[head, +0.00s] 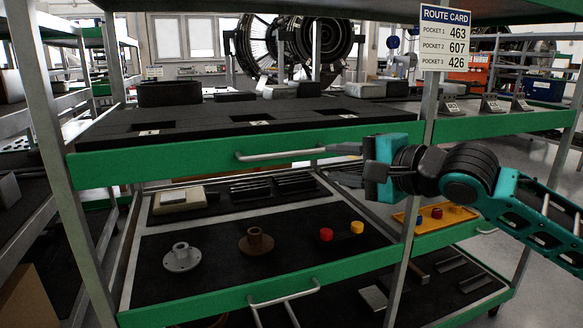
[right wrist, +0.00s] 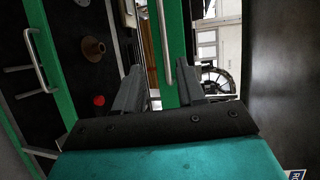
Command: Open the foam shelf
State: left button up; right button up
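The foam shelf (head: 105,168) has a green front edge and black foam with several numbered pockets. Its silver bar handle (head: 275,155) runs along the green front and also shows in the right wrist view (right wrist: 162,40). My right gripper (head: 345,164) is at the right end of this handle. In the right wrist view my right gripper (right wrist: 162,88) has its two dark fingers spread, with the handle's end in line with the gap between them. I cannot tell whether they touch it. My left gripper is not in view.
A lower green-edged shelf (head: 190,312) holds a grey flange (head: 181,258), a brown flange (head: 256,243) and red and yellow caps. Its own handle (head: 285,297) sticks out in front. A route card (head: 444,38) hangs on the upright post (head: 428,105) near my right arm.

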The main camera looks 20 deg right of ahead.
aim_at(289, 155)
jog(key=x, duration=1.2)
jog(key=shift+w+r, duration=0.3)
jog(key=shift+c, duration=0.2)
grip_shut()
